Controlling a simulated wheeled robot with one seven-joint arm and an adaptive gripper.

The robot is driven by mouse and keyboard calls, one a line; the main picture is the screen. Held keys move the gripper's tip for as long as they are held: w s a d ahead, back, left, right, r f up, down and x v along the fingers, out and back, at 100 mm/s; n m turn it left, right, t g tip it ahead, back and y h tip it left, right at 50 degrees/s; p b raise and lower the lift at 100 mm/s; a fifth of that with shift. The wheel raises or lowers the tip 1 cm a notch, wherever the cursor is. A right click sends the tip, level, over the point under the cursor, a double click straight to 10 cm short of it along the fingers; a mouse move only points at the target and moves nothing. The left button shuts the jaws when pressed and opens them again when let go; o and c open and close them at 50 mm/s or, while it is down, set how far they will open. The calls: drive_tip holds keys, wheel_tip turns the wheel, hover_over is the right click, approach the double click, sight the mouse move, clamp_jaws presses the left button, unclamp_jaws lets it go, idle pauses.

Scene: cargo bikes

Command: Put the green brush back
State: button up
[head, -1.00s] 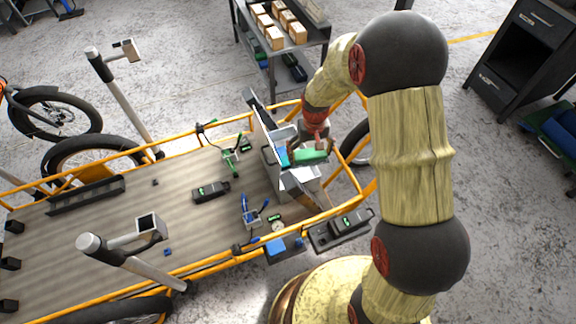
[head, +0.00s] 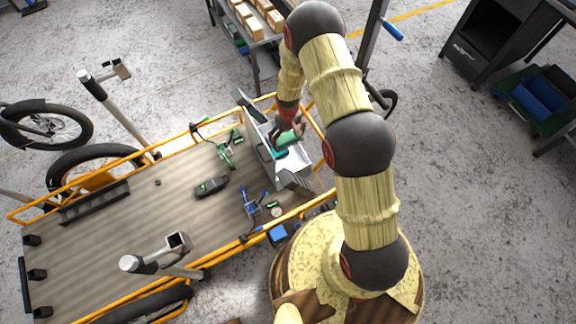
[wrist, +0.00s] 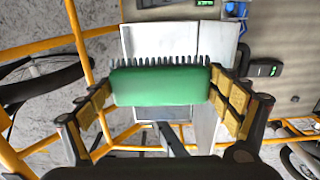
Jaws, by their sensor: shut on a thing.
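The green brush (wrist: 160,86), a green block with dark bristles along one side, fills the middle of the wrist view. It also shows in the head view (head: 287,138). My gripper (wrist: 162,92) is shut on its two ends. In the head view my gripper (head: 283,130) holds the brush over an open grey-white box (head: 290,165) at the right end of the cargo bike's wooden bed. The box's pale compartments show behind the brush in the wrist view (wrist: 185,38). I cannot tell how high the brush is above the box.
The wooden bed (head: 130,225) carries a black device (head: 211,186), a green clamp (head: 226,153) and a blue clamp (head: 252,202). Orange rails (head: 110,170) run around it. A metal table with wooden blocks (head: 250,18) stands behind. Open floor (head: 470,210) lies right.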

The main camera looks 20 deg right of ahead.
sight(288, 166)
wheel_tip(288, 166, down, 28)
drive_tip(key=b, duration=0.6)
drive_tip(key=shift+b, duration=0.35)
drive_tip(key=shift+f, duration=0.15)
drive_tip(key=o, duration=0.8)
drive_tip(key=shift+s, duration=0.1)
drive_tip(key=shift+r, duration=0.2)
